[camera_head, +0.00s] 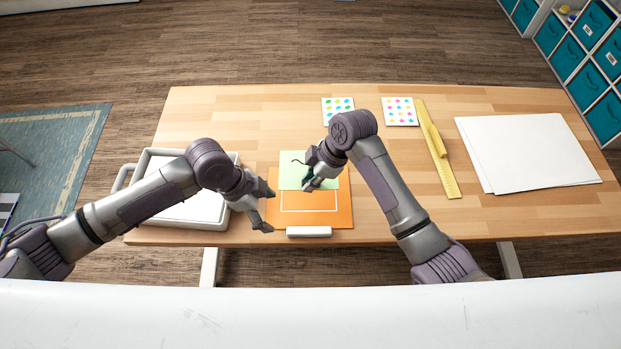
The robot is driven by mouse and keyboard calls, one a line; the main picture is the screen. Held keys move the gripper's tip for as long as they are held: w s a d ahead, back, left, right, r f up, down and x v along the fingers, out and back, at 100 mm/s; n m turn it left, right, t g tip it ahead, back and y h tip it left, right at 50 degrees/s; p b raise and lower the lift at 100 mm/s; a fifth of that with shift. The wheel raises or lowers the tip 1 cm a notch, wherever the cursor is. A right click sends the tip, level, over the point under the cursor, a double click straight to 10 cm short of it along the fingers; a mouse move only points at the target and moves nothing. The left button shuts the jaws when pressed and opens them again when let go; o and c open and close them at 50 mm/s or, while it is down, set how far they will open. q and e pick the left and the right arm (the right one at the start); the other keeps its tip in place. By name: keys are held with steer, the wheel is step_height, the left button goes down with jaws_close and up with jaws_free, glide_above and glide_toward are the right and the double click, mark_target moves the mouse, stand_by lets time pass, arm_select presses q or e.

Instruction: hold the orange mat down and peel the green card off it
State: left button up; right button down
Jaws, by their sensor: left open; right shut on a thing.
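The orange mat (338,215) lies near the table's front edge, with a white rectangle outline on it. The green card (288,170) lies over the mat's upper part and reaches past its far edge. My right gripper (307,184) is over the card's right part and shut on the card; its fingers hide the exact grip. My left gripper (264,208) is open at the mat's left edge, with one finger near the card's lower left corner. Whether it touches the mat cannot be told.
A white bar (309,232) lies at the mat's front edge. A white tray-like case (192,211) stands left, partly behind my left arm. Sticker sheets (400,111), a yellow ruler (446,178) and white paper (525,152) lie right. The table's (230,110) back left is clear.

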steer(key=shift+r+p, duration=2.75)
steer(key=shift+r, duration=0.3)
arm_select(q)
steer(key=v, duration=0.6)
steer(key=shift+r, duration=0.2)
steer(key=shift+a, duration=0.1)
arm_select(e)
steer(key=shift+f, duration=0.1)
arm_select(q)
steer(key=shift+s+f, duration=0.1)
arm_select(e)
steer(key=shift+s, duration=0.1)
